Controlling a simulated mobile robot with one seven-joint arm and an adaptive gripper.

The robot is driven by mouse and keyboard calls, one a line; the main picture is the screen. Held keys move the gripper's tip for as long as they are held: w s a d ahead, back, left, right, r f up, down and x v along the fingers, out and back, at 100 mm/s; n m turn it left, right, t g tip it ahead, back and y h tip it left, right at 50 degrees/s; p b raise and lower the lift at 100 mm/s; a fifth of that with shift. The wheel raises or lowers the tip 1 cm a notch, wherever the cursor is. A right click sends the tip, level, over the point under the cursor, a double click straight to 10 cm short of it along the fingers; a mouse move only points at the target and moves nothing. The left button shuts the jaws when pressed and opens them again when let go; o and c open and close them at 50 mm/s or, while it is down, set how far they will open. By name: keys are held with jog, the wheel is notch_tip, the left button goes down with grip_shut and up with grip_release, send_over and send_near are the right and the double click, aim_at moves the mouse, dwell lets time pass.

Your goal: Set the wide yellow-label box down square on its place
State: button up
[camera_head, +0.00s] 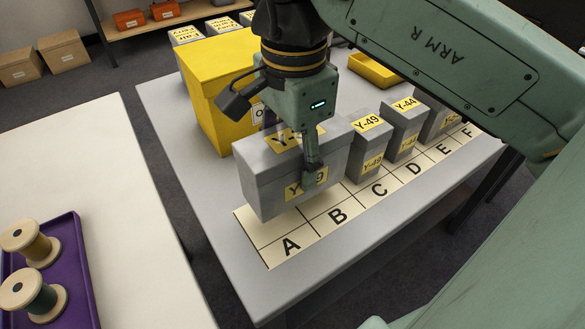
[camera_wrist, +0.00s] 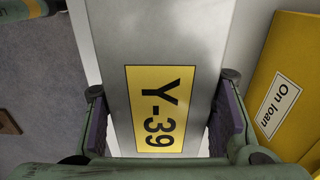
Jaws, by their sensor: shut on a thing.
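The wide grey box (camera_head: 262,195) has yellow labels; its top label reads Y-39 in the wrist view (camera_wrist: 160,108). My gripper (camera_head: 291,150) is shut across its narrow width, one finger on the front face, the other hidden behind the box. In the wrist view, my gripper's fingers (camera_wrist: 165,98) press both long sides. The box hangs over the back part of cells A and B on the lettered strip (camera_head: 270,253). It looks slightly above the strip, but its underside and the gap are hidden.
A narrow grey box Y-49 (camera_head: 367,147) stands close to the right at C, with Y-44 (camera_head: 403,125) and another beyond. A yellow bin (camera_head: 205,90), labelled On loan (camera_wrist: 278,105), stands close behind. The grey table (camera_head: 190,190) is clear to the left.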

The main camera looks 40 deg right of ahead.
jog(key=shift+f+b, duration=1.2)
jog(key=shift+f, duration=0.6)
jog(key=shift+f, duration=0.15)
jog(key=o, duration=1.6)
notch_tip(320, 180, up, 12)
jog(key=p, duration=0.9)
